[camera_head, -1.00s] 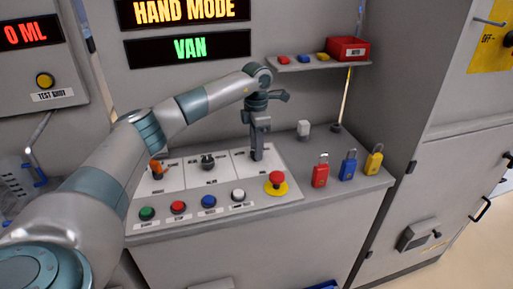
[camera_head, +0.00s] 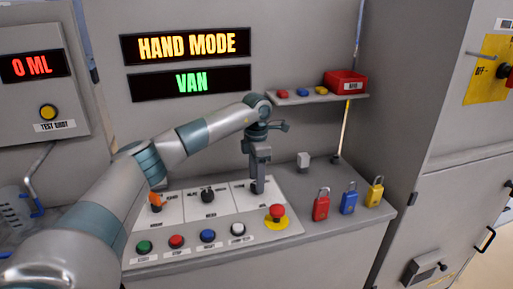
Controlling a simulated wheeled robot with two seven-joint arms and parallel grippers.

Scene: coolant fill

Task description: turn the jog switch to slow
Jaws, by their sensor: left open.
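The console (camera_head: 290,236) carries a white panel with three switch sections. An orange-handled switch (camera_head: 156,203) is at the left and a black rotary knob (camera_head: 208,195) in the middle. My left gripper (camera_head: 257,190) points straight down over the right-hand section (camera_head: 279,199), its tips low at the switch spot there. The section labels are too small to read, so I cannot confirm which is the jog switch. The left gripper is open. My right gripper is out of view.
A red emergency button (camera_head: 277,213) on a yellow base is close to the left gripper. Green, red, blue and white buttons line the console front. Red (camera_head: 321,205), blue (camera_head: 349,199) and yellow padlocks stand right. The display reads HAND MODE (camera_head: 187,45), with VAN below.

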